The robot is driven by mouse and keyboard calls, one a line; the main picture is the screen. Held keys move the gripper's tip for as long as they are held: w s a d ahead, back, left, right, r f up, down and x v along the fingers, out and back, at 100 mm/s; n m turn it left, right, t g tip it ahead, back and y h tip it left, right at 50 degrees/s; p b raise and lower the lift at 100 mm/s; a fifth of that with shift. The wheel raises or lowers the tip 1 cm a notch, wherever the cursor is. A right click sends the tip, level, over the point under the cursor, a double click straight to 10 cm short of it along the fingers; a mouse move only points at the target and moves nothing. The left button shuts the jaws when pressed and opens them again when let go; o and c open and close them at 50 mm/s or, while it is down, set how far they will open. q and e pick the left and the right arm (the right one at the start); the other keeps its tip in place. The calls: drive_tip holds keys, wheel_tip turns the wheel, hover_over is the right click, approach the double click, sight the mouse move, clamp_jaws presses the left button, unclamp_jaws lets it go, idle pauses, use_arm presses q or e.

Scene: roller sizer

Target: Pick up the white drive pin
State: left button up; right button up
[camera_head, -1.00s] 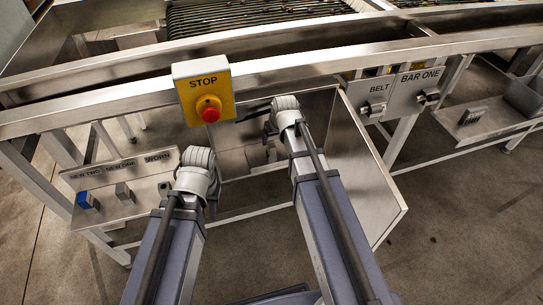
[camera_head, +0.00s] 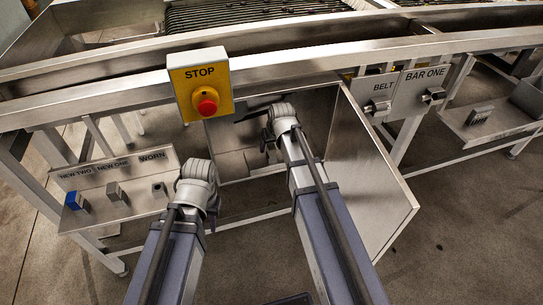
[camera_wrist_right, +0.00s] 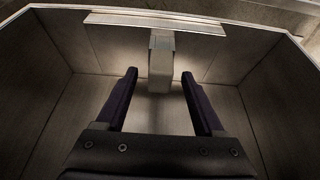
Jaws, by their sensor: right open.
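I cannot make out a white drive pin for certain in either view. A labelled tray (camera_head: 92,182) at the left holds a blue block (camera_head: 76,201) under NEW TWO and a grey block (camera_head: 116,191) under NEW ONE. A small grey-and-dark item (camera_head: 158,189) sits under WORN, too small to tell. My right gripper (camera_wrist_right: 160,76) is open and empty inside a metal box (camera_wrist_right: 45,105). A pale grey upright piece (camera_wrist_right: 161,62) stands beyond its fingertips, apart from them. My left wrist is beside the tray's right end; its fingers are hidden.
A yellow STOP box with a red button (camera_head: 207,101) hangs on the machine's front rail, just above my arms. The metal box's side panel (camera_head: 376,165) rises right of my right arm. BELT (camera_head: 380,98) and BAR ONE (camera_head: 420,90) plates are further right.

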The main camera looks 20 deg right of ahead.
drive_tip(key=shift+b+x, duration=0.3)
drive_tip(key=shift+x, duration=0.5)
drive_tip(key=shift+r, duration=0.1)
clamp_jaws()
